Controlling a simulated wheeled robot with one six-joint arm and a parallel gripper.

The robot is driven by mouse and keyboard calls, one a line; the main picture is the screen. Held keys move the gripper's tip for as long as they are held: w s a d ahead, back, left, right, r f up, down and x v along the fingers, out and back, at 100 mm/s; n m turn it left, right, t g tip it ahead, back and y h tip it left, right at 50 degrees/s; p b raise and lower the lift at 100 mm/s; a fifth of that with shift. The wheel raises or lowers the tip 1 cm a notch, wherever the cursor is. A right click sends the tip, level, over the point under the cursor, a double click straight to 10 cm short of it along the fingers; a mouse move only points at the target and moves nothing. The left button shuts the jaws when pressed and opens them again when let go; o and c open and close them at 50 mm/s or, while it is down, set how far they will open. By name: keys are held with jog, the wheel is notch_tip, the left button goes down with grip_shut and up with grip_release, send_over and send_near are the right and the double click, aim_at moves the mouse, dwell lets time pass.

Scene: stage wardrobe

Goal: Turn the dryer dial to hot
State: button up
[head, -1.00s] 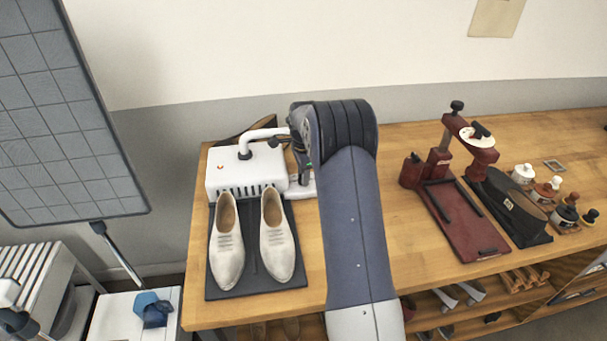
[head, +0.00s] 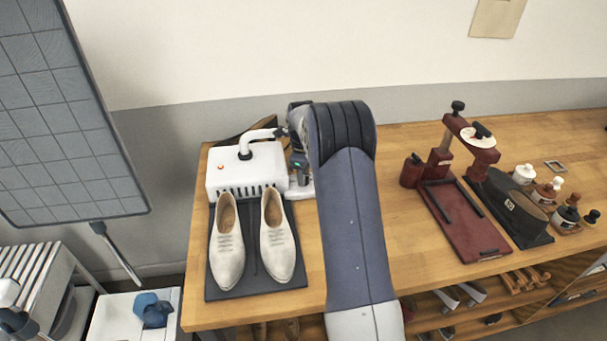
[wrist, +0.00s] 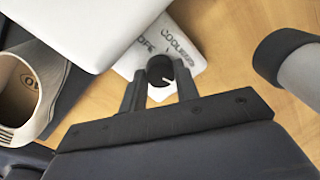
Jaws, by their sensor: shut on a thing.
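The shoe dryer (head: 262,178) is a white box with slots in its front and a bent white pipe on top. In the wrist view its white body (wrist: 80,30) fills the upper left. The round black dial (wrist: 160,69) sits on a small white plate beside the body, with printed labels partly readable as OFF and COOL. Its white pointer mark slants toward the picture's lower right. My gripper (wrist: 159,84) is shut on the dial, one dark finger on each side. In the head view my arm hides the dial and the fingertips.
Two cream shoes (head: 227,262) (head: 276,255) stand on a dark mat (head: 255,285) before the dryer. A grey tube with a black collar (wrist: 283,55) is close at the right of the wrist view. A dark red stand (head: 465,225) and bottles (head: 548,192) are farther right. Bare tabletop (head: 400,215) lies between.

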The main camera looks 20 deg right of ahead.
jog(key=shift+r, duration=0.1)
jog(key=o, duration=1)
jog(key=shift+c, duration=0.2)
notch_tip(320, 180, up, 11)
jog(key=b, duration=0.1)
jog(key=shift+s+a, duration=0.15)
jog(key=shift+s, duration=0.05)
jog(key=shift+f, duration=0.3)
jog(key=f+p, duration=0.1)
jog(key=f, duration=0.9)
jog(key=shift+w+f, duration=0.2)
jog(key=shift+f, duration=0.1)
